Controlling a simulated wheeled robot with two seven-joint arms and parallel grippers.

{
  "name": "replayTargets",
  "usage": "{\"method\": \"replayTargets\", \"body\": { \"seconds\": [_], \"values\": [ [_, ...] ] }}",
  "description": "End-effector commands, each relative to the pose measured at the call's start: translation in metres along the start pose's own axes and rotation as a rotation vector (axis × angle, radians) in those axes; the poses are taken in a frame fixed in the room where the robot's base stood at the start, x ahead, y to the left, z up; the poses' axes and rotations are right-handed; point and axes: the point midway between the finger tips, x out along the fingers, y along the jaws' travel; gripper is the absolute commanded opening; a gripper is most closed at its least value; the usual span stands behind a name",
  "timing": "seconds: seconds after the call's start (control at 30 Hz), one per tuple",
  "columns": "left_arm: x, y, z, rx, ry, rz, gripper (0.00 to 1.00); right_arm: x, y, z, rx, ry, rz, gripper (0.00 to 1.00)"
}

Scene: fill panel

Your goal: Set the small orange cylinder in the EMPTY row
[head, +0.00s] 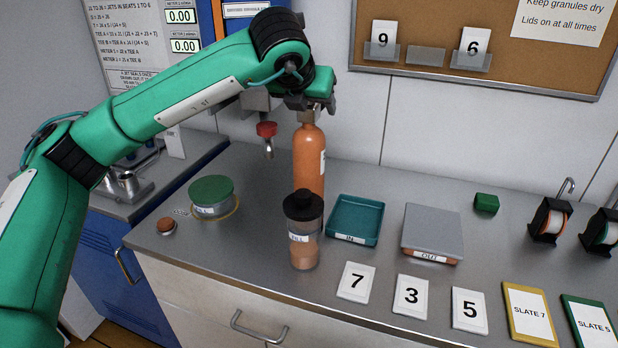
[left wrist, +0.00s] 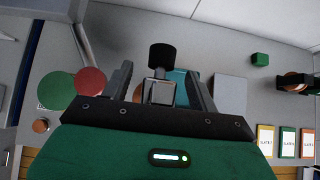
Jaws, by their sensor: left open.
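An orange cylinder (head: 309,160) stands upright on the grey bench, with a white label on its right side. My left gripper (head: 316,104) is at its top, over the neck; the gripper hides the cylinder's topmost part. In the left wrist view the gripper (left wrist: 160,92) has its two dark fingers apart. A square grey piece with a black part beyond it shows between them; I cannot tell whether the fingers touch it. No row marked EMPTY can be read in these views. My right gripper is not in view.
A black-lidded jar (head: 304,246) stands in front of the cylinder. A teal tray (head: 343,237) and a grey-topped OUT box (head: 433,229) are to its right. A green-lidded tub (head: 212,190) and a red-knobbed fitting (head: 267,130) are left. Number cards (head: 412,296) line the front.

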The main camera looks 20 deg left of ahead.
Motion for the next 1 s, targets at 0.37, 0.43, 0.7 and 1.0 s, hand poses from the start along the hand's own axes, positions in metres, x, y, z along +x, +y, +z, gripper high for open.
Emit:
{"method": "replayTargets", "body": {
  "seconds": [0.37,0.43,0.7,1.0],
  "values": [
    [-0.0003,0.0,0.0,0.0,0.0,0.0,0.17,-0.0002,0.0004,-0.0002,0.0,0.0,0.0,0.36],
    [-0.0003,0.0,0.0,0.0,0.0,0.0,0.03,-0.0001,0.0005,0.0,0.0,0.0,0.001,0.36],
    [-0.0005,0.0001,0.0001,-0.001,0.0,0.0,0.0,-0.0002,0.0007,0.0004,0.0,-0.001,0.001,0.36],
    [-0.0006,0.0002,0.0002,-0.001,0.0,0.0,0.0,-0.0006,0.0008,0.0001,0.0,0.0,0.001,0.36]
  ]
}}
